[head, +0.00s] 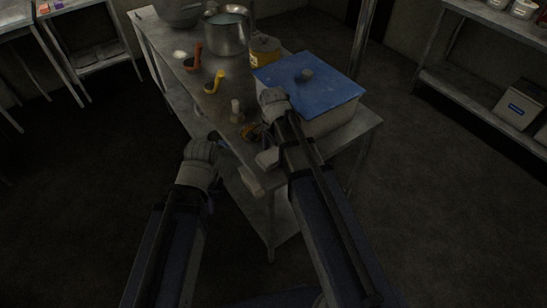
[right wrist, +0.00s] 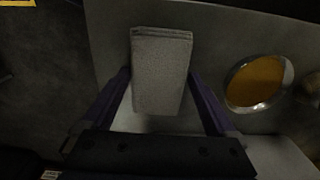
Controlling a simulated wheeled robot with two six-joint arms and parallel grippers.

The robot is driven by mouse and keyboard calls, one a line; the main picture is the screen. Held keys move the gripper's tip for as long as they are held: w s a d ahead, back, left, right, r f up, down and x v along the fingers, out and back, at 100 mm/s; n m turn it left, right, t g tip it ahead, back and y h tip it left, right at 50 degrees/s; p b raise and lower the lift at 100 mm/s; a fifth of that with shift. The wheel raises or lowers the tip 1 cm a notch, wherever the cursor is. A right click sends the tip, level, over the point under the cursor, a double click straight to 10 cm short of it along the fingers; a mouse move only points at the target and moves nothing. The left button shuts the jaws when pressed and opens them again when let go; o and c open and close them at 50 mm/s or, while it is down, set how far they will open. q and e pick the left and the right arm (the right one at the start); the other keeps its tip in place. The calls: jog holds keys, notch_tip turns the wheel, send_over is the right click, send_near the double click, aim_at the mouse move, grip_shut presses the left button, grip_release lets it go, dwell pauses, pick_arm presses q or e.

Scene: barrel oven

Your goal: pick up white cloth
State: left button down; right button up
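The white cloth, a folded pale block, lies on the metal table near its front edge. In the right wrist view the cloth (right wrist: 161,75) sits between the fingers of my right gripper (right wrist: 160,74). These fingers are open, one on each side, with small gaps to the cloth. In the head view the cloth (head: 267,158) shows small beside my right arm, which hides most of the right gripper. My left gripper (head: 217,138) is by the table's left edge, dark and small; its finger opening cannot be made out.
The metal table (head: 163,40) also holds a blue-lidded box (head: 310,82), a steel pot (head: 228,33), a yellow-handled ladle (head: 216,80), and a red-handled ladle (head: 196,58). In the right wrist view, a round container with orange contents (right wrist: 256,82) stands right of the cloth.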

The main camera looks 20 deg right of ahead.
aim_at(274, 154)
jog(key=c, duration=1)
notch_tip(274, 154, up, 10)
jog(key=p, duration=1)
jog(key=o, duration=0.8)
jog(key=c, duration=0.6)
jog(key=shift+s, duration=0.1)
jog(key=shift+c, duration=0.2)
